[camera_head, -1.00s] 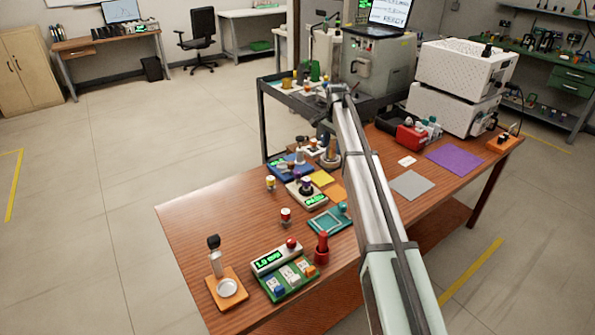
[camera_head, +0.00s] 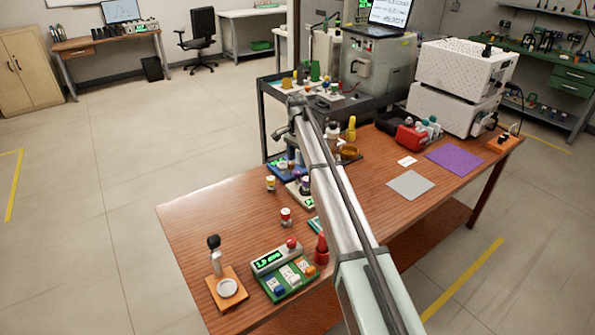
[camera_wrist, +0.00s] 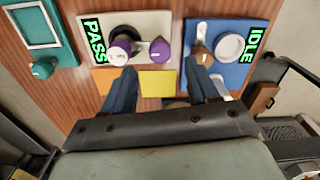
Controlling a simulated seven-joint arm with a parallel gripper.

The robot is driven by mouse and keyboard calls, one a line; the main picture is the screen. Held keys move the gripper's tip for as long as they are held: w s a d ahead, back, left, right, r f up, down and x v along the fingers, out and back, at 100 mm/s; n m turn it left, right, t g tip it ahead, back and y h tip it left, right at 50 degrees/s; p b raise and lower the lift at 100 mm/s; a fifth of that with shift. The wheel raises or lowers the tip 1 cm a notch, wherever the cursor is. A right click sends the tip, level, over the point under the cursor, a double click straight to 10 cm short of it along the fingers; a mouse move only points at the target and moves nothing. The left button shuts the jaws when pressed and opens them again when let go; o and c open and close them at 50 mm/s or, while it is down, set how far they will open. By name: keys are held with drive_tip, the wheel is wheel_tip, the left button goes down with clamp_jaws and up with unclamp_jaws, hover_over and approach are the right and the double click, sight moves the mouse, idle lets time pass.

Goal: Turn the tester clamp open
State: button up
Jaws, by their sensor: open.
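In the wrist view, a white tester (camera_wrist: 110,18) with a green PASS display lies at upper left, holding a dark round part and purple-capped pieces (camera_wrist: 160,50). A blue tester (camera_wrist: 218,24) with an IDLE display lies at upper right. It bears a brown-tipped upright handle (camera_wrist: 200,46) and a white round dish (camera_wrist: 230,46). I cannot tell which part is the clamp. My gripper (camera_wrist: 162,76) is open and empty, its right finger near the handle; contact cannot be told. In the head view, my arm partly hides the white tester (camera_head: 293,190) and blue tester (camera_head: 276,166).
Yellow (camera_wrist: 160,83) and orange pads lie below the testers in the wrist view. A teal frame (camera_wrist: 38,25) lies at left. In the head view, red-capped (camera_head: 286,217) and yellow-capped vials (camera_head: 271,184) stand left of my arm.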

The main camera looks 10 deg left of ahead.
sight(298, 171)
drive_tip(key=shift+f, duration=3)
drive_tip(key=c, duration=1)
